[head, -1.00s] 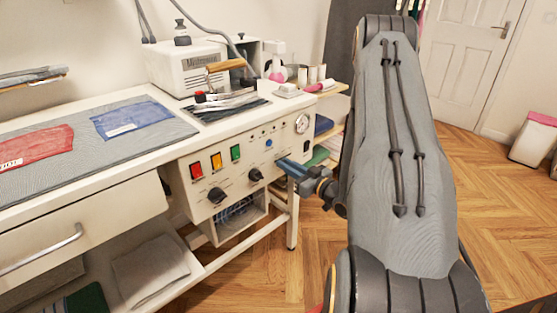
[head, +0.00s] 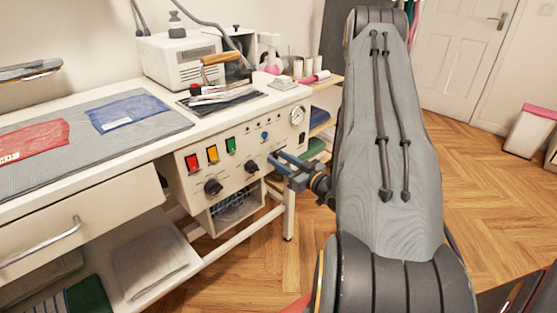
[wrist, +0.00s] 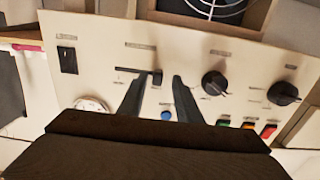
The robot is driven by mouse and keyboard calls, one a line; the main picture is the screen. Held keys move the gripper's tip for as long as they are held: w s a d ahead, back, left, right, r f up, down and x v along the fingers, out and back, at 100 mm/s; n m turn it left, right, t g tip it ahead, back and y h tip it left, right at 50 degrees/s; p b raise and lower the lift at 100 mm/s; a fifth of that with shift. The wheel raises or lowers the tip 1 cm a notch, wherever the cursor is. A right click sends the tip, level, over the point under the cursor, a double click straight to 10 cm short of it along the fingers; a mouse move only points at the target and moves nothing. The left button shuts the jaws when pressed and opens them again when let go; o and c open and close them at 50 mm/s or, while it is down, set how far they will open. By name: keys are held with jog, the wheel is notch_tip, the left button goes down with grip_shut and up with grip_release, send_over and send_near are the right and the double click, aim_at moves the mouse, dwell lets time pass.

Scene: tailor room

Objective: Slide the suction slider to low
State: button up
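The suction slider is on the white control panel of the ironing table (head: 181,169). In the wrist view, where the panel appears upside down, a dark slider knob (wrist: 155,77) sits at the right end of a short horizontal slot. My gripper (wrist: 158,80) is open, with one dark finger on each side of the knob. The left fingertip looks very close to it; I cannot tell whether it touches. In the head view my gripper (head: 281,162) is at the right part of the panel, and its fingers hide the slider there.
Near the slider are two black knobs (wrist: 214,83) and (wrist: 284,93), a blue button (wrist: 166,115), a black switch (wrist: 67,60) and a round gauge (wrist: 92,104). Red, orange and green switches (head: 212,153) line the panel's left. Floor (head: 255,260) is clear below.

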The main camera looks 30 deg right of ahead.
jog(key=s+d, duration=0.1)
jog(key=s, duration=0.6)
jog(key=shift+s+d, duration=0.1)
dwell(0.4)
